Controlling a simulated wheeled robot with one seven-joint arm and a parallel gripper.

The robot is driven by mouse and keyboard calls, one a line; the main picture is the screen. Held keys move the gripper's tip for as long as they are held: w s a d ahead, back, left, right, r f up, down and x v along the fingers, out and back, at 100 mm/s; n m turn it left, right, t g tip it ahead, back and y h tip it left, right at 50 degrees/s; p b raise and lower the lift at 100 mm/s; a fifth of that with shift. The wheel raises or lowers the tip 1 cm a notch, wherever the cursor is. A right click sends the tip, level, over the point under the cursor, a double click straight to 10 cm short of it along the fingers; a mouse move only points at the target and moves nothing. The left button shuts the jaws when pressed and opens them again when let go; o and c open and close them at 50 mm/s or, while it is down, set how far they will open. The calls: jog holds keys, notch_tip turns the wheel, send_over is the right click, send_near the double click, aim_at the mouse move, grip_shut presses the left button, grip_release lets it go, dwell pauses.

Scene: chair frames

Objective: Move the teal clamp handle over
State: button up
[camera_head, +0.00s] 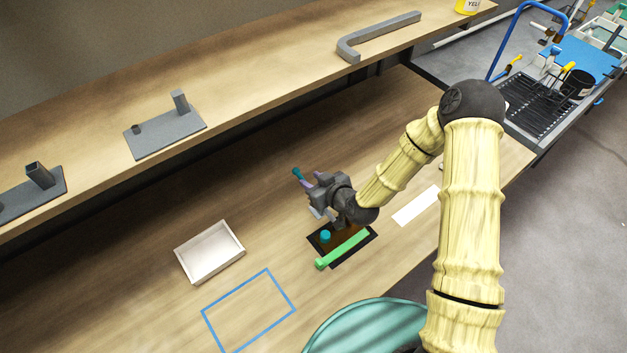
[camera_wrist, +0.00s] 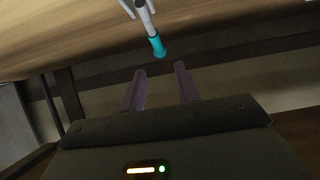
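The teal clamp handle (camera_wrist: 156,46) shows in the wrist view as a teal end on a pale grey shaft, just beyond my fingertips. In the head view a small teal piece (camera_head: 297,172) sits just past my gripper's purple fingers and looks like the same handle. My gripper (camera_head: 311,180) is low over the workbench. In the wrist view my gripper (camera_wrist: 160,73) has its two fingers apart, with nothing between them. The handle is not touched by the fingers in that view. The lower part of the clamp is hidden in the head view.
A dark mat (camera_head: 345,253) below my gripper holds a green bar (camera_head: 343,249) and a teal round piece (camera_head: 326,236). A white tray (camera_head: 209,252) and a blue outline (camera_head: 249,311) lie left. A shelf (camera_head: 240,92) with grey parts runs behind. Bare bench lies between.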

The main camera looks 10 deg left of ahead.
aim_at(298, 172)
jog(key=b+x, duration=0.2)
jog(key=x, duration=0.5)
jog(key=shift+w+a+f, duration=0.15)
jog(key=shift+w+f, duration=0.05)
jog(key=shift+f, duration=0.05)
jog(key=shift+w+a, duration=0.1)
jog(key=shift+a, duration=0.05)
jog(key=shift+c, duration=0.6)
jog(key=c, duration=0.4)
